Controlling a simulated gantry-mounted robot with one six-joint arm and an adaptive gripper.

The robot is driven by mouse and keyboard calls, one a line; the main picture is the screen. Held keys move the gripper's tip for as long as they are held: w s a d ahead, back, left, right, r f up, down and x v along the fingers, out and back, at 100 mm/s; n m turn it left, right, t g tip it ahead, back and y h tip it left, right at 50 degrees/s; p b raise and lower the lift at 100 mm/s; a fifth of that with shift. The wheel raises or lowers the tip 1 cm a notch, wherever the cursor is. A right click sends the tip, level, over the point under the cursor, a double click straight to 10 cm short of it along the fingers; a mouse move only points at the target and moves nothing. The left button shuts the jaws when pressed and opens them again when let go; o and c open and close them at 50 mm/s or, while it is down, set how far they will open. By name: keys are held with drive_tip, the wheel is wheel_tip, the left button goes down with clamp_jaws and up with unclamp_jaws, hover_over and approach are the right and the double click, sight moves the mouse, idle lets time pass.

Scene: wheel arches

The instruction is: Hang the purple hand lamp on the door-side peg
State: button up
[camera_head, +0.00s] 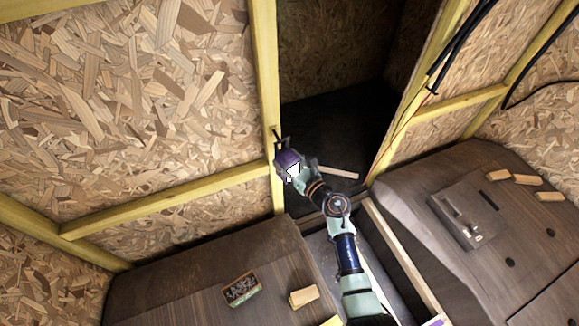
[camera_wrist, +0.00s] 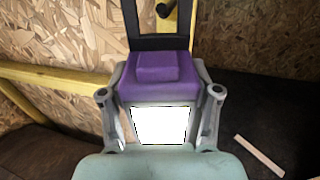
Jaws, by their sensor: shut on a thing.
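The purple hand lamp (camera_head: 287,158) is upright against the yellow post (camera_head: 265,90) beside the dark doorway. In the wrist view, the lamp (camera_wrist: 157,75) has a purple body, a bright white panel and a black frame handle (camera_wrist: 131,25) at the top. My gripper (camera_wrist: 160,115) is shut on the lamp's lower body, one finger on each side; it also shows in the head view (camera_head: 292,173). A dark peg (camera_wrist: 165,9) on the post appears within the handle's opening. I cannot tell whether the handle rests on it.
A wooden stick (camera_head: 337,172) lies on the dark doorway floor. A small dark box (camera_head: 240,289) and wooden blocks (camera_head: 303,295) sit on the left wheel arch. Several blocks (camera_head: 524,180) and a metal-fitted panel (camera_head: 465,215) are on the right arch. Black cables (camera_head: 462,45) hang upper right.

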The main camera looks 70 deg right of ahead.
drive_tip(key=shift+d+b+x, duration=0.25)
drive_tip(key=shift+b+x, duration=0.45)
drive_tip(key=shift+x, duration=0.55)
drive_tip(key=shift+w+d+f+b, duration=0.25)
drive_tip(key=shift+d+f+b, duration=0.25)
drive_tip(key=shift+b, duration=0.35)
drive_tip(key=o, duration=1.6)
drive_tip(key=shift+c, duration=0.2)
drive_tip(key=shift+f, duration=0.1)
drive_tip(key=shift+a, duration=0.1)
drive_tip(key=v, duration=1.2)
